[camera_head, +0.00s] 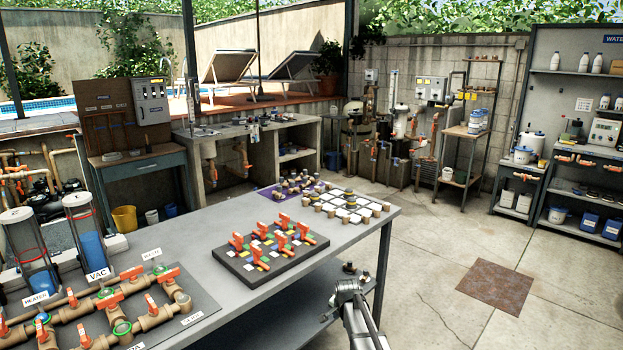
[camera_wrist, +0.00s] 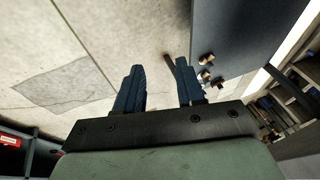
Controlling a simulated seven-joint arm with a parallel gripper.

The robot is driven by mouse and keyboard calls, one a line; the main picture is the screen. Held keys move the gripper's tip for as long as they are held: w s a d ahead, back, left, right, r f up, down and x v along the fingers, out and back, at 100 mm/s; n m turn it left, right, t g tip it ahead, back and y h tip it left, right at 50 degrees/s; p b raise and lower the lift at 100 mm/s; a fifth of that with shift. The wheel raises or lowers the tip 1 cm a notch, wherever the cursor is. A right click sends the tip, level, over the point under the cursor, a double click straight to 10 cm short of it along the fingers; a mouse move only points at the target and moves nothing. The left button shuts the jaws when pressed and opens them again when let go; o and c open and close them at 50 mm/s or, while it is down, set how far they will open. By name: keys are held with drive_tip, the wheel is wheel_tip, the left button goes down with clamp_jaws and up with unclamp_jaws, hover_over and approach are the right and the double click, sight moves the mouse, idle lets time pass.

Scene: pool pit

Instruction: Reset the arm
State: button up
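My arm reaches up from the bottom edge of the head view.
The grey table (camera_head: 215,216) holds a dark board of orange-handled valves (camera_head: 270,246), a pipe panel (camera_head: 110,310) and a white-squared board (camera_head: 350,207). Small fittings (camera_wrist: 207,67) lie on its lower shelf. Open floor with a rusty plate (camera_head: 487,284) lies right.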

drive_tip(key=s+d+f+n+g, duration=0.2)
drive_tip(key=s+f+g, duration=0.1)
drive_tip(key=s+f, duration=0.9)
drive_tip(key=s+d+f+n+g, duration=0.2)
drive_tip(key=s+f, duration=0.7)
drive_tip(key=s, duration=0.6)
drive_tip(key=s+d+f+n+g, duration=0.1)
drive_tip(key=s+f+n+g, duration=0.1)
drive_tip(key=s, duration=1.4)
drive_tip(key=s+d+f+n+g, duration=0.1)
drive_tip(key=s+f+n+g, duration=0.2)
drive_tip(key=s, duration=1.4)
drive_tip(key=shift+s+d+f+g, duration=0.25)
drive_tip(key=shift+d+f+g, duration=0.1)
drive_tip(key=shift+g, duration=0.25)
drive_tip(key=shift+w+a, duration=0.1)
